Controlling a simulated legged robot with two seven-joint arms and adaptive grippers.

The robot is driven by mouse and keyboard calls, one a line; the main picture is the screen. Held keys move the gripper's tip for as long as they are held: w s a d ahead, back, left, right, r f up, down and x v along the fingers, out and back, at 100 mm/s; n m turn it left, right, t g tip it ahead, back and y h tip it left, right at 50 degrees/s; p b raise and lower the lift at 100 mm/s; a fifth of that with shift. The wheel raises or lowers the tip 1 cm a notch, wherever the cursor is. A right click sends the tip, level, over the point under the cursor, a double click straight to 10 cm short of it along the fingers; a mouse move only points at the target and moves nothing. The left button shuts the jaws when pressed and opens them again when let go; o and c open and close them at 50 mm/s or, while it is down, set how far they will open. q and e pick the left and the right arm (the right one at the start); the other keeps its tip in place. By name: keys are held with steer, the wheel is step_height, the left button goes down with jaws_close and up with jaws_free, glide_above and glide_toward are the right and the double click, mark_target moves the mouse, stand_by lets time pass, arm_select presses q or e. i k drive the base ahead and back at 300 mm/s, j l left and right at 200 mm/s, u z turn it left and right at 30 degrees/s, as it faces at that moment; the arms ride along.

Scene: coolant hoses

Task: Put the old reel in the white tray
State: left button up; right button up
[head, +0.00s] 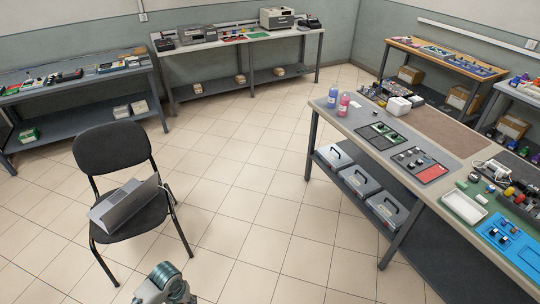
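A shallow white tray (464,208) lies on the long workbench (338,106) at the right. It looks empty. I cannot pick out the old reel for certain; several small items near the tray are too small to tell apart. Part of my own arm (163,284), grey with teal rings, shows at the bottom, over the floor and far from the bench. Neither gripper shows.
A black chair (112,150) with a grey laptop (125,203) stands at the left. A blue tray (510,243) lies right of the white tray. The tiled floor (245,200) between chair and bench is clear.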

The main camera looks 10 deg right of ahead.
mark_target(464, 208)
steer(key=z, duration=2.05)
steer(key=i+j+z, duration=0.1)
steer(key=i+z, duration=0.2)
steer(key=i+j+z, duration=0.3)
steer(key=i, duration=0.15)
steer(key=i+j+z, duration=0.3)
steer(key=i+l, duration=0.05)
steer(key=l, duration=0.05)
